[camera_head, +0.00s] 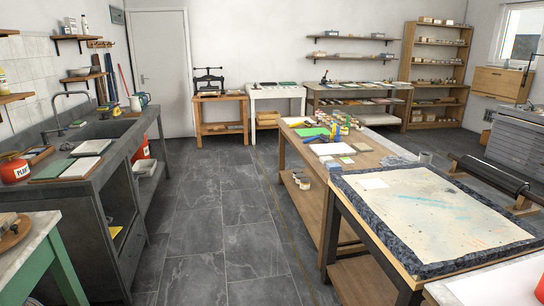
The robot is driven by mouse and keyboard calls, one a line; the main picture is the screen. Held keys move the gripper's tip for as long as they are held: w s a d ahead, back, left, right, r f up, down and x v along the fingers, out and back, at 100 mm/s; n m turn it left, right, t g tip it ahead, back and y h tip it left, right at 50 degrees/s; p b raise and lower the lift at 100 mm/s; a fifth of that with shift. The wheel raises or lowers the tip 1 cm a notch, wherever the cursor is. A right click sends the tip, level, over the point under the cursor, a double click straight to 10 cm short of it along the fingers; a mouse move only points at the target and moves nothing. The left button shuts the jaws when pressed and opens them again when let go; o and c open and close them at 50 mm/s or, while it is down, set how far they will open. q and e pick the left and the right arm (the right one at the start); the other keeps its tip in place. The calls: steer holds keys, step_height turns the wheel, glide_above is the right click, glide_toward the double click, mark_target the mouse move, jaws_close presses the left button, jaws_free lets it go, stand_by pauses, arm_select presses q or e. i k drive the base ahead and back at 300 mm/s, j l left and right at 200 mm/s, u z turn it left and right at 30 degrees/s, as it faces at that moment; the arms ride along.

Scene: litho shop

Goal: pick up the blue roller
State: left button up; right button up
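Neither of my grippers is in view.
A large stone slab (440,215) stands on a table at the front right, with a black roller (492,176) in a wooden stand beyond it. A grey sink counter (110,150) runs along the left. The tiled floor aisle (225,220) between is clear. A white door (160,75) is at the back.

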mark_target(311, 139)
steer(key=i, duration=4.1)
